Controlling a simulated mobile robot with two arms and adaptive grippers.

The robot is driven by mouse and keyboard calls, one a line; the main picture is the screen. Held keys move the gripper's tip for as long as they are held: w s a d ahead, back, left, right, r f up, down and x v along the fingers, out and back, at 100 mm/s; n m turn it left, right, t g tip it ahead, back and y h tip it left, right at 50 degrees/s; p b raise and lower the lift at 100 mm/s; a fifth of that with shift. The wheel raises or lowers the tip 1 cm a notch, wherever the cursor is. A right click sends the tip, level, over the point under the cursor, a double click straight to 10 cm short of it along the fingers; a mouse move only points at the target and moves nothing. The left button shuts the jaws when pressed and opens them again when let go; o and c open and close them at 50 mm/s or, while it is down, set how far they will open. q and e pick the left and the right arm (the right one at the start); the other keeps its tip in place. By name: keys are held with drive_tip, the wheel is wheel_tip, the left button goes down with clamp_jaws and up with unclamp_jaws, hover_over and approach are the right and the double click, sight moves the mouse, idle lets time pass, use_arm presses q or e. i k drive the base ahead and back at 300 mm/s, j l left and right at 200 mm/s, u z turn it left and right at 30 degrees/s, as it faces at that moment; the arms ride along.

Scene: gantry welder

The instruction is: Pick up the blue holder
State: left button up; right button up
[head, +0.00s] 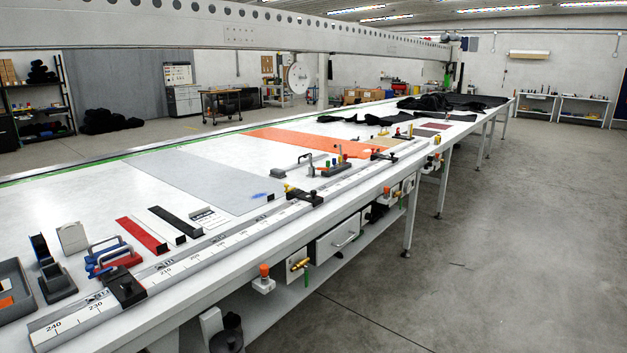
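A blue, handle-like thing (104,262) is at the left front of the long white table. It rests at a red block (124,261), just behind the ruler rail; it is the most likely match for the blue holder, but its exact shape is hard to tell. Neither of my grippers shows in the head view.
Close around it are a dark dispenser (54,281), a grey tray (14,300), a light grey upright plate (72,237) and a black clamp (127,288) on the ruler rail (190,263). Red and black strips (143,235) lie to the right. The floor (480,240) at right is clear.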

sight(38, 242)
drive_tip(key=u, duration=1.45)
